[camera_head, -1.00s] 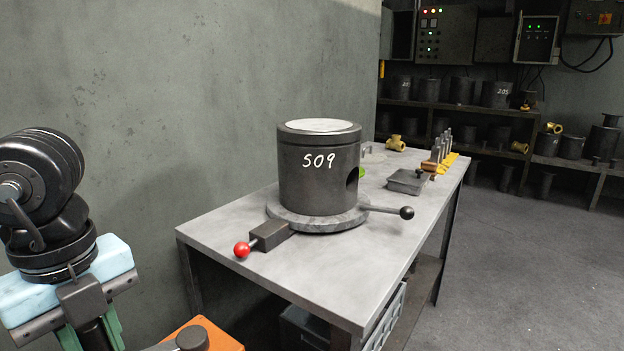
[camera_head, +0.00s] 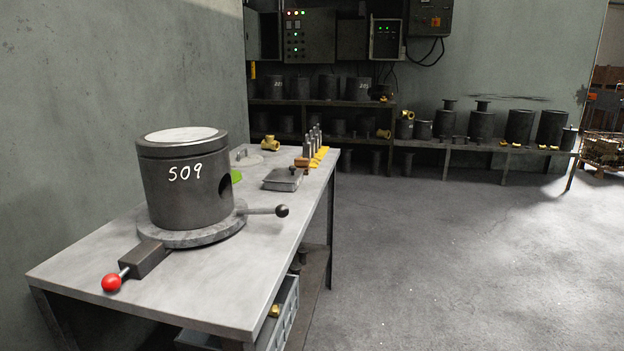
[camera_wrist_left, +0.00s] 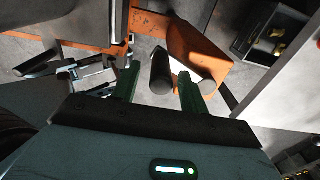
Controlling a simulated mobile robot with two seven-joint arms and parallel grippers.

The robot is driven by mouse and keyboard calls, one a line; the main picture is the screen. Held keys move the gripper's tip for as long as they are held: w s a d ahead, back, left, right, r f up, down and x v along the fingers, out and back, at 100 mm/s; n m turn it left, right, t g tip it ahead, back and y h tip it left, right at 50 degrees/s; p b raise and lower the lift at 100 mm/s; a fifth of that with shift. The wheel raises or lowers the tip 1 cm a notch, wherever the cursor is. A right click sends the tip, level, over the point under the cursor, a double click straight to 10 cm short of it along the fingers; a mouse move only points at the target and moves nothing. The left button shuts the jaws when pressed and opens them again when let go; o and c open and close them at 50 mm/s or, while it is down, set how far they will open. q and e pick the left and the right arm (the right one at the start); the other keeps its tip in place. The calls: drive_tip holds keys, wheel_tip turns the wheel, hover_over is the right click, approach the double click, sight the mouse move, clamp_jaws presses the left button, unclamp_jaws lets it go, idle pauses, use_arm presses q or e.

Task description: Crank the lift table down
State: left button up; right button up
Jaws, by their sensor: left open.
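In the left wrist view, my left gripper (camera_wrist_left: 158,88) has its two green fingers apart. A dark upright cylinder (camera_wrist_left: 160,70), which looks like the crank's handle, shows between the fingertips. I cannot tell whether either finger touches it. Neither gripper nor the lift table shows in the head view.
In the head view, a grey bench (camera_head: 235,290) carries a dark cylinder marked 509 (camera_head: 185,190), with a red-knobbed lever (camera_head: 112,282) and a black-knobbed lever (camera_head: 281,211). Shelves of dark parts (camera_head: 320,105) line the back wall. The floor (camera_head: 440,270) at right is clear.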

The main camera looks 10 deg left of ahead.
use_arm(q)
wheel_tip(320, 180, up, 6)
drive_tip(key=p, duration=0.3)
drive_tip(key=shift+r+p, duration=0.25)
drive_tip(key=shift+p, duration=0.15)
use_arm(e)
drive_tip(key=shift+t, duration=0.3)
drive_tip(key=r, duration=0.1)
drive_tip(key=w+r, duration=0.1)
drive_tip(key=r, duration=0.1)
drive_tip(key=w+r, duration=0.1)
drive_tip(key=shift+w+r, duration=0.15)
use_arm(q)
drive_tip(key=shift+f, duration=0.1)
